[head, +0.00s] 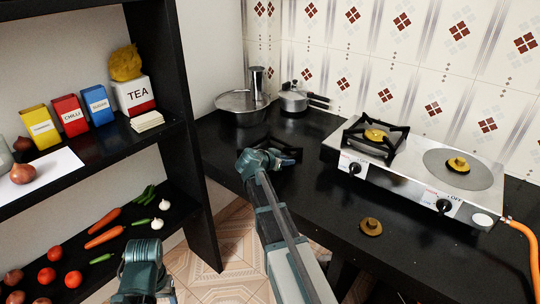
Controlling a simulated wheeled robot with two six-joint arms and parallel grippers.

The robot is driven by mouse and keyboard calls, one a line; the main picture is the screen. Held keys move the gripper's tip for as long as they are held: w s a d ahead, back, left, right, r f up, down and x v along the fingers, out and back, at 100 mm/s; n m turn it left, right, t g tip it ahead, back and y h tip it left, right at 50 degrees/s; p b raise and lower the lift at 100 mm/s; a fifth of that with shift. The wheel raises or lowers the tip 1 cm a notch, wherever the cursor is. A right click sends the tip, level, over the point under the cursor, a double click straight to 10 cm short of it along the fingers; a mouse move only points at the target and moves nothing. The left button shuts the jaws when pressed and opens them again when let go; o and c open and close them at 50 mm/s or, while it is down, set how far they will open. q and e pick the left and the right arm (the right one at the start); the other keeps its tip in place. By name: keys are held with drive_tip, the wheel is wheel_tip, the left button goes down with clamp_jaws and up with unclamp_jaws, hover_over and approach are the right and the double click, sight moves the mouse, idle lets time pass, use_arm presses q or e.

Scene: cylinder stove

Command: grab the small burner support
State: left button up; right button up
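A black burner support (289,151) lies on the dark counter left of the stove. It is partly hidden behind my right gripper (268,160), which is at its near left side. Whether the fingers touch it or are closed on it cannot be made out. Another black burner support (402,130) sits on the stove's left burner. My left gripper (143,285) is low at the bottom left, away from the counter, and its fingers do not show clearly.
The steel stove (415,178) stands at right with an orange hose (525,240). A brass burner cap (371,227) lies on the counter (330,215) in front. A steel bowl (240,112) and a pot (293,101) stand behind. A black shelf with food is at left.

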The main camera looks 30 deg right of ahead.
drive_tip(key=shift+c, duration=0.4)
clamp_jaws()
idle(0.9)
